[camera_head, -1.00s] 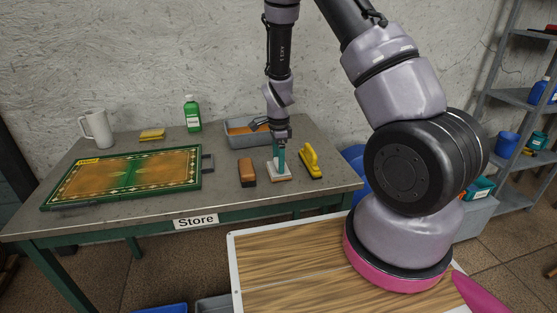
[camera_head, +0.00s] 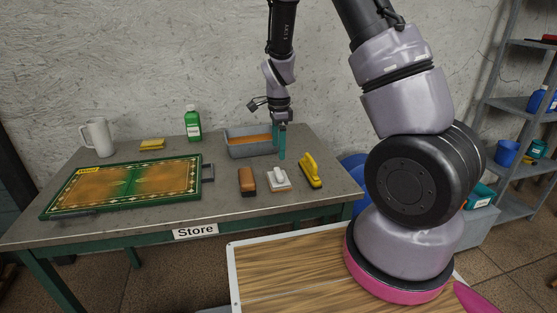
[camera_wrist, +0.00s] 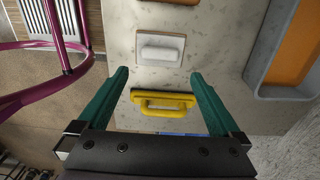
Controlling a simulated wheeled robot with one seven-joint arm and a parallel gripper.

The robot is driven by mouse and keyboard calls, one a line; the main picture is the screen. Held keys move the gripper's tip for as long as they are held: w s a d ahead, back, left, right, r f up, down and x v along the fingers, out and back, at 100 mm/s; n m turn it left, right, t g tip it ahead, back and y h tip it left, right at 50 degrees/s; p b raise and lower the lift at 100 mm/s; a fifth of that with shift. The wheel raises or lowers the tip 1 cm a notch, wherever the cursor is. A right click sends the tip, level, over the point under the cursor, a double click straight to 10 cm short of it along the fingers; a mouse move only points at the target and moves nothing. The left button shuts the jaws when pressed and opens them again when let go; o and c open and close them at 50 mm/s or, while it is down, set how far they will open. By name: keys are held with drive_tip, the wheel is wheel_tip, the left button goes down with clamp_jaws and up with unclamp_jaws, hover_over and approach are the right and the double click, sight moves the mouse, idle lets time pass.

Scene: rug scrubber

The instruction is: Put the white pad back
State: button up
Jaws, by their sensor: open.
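The white pad (camera_head: 271,186), a flat base with a raised white handle, lies on the grey table (camera_head: 215,210) between a brown block and a yellow pad. It also shows in the wrist view (camera_wrist: 160,49), upright on its base and apart from its neighbours. My gripper (camera_head: 281,156) is above and behind the white pad, with its green fingers pointing down. In the wrist view my gripper (camera_wrist: 158,73) has its fingers wide apart, with nothing between the tips. Nothing hides the white pad in the wrist view.
The brown block (camera_head: 247,181) and yellow pad (camera_head: 311,170) flank the white pad. A grey tray (camera_head: 248,151) with an orange inside stands behind. A framed rug (camera_head: 125,187), mug (camera_head: 98,138), yellow sponge (camera_head: 152,144) and green bottle (camera_head: 193,122) are to the left.

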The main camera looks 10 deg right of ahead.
drive_tip(key=s+d+r+n+t+y, duration=0.1)
drive_tip(key=s+d+r+n+t, duration=0.2)
drive_tip(key=r, duration=0.9)
drive_tip(key=s+r+n+y, duration=0.2)
drive_tip(key=s+r+n, duration=0.25)
drive_tip(key=r, duration=0.65)
drive_tip(key=s+d+r+n+t, duration=0.1)
drive_tip(key=s+r+n+t, duration=0.1)
drive_tip(key=s, duration=0.5)
drive_tip(key=s+d+r+n+t+h, duration=0.1)
drive_tip(key=s+d+r+n+t, duration=0.1)
drive_tip(key=s+r+n, duration=0.2)
drive_tip(key=s+r, duration=0.3)
drive_tip(key=s, duration=0.1)
drive_tip(key=shift+r, duration=0.2)
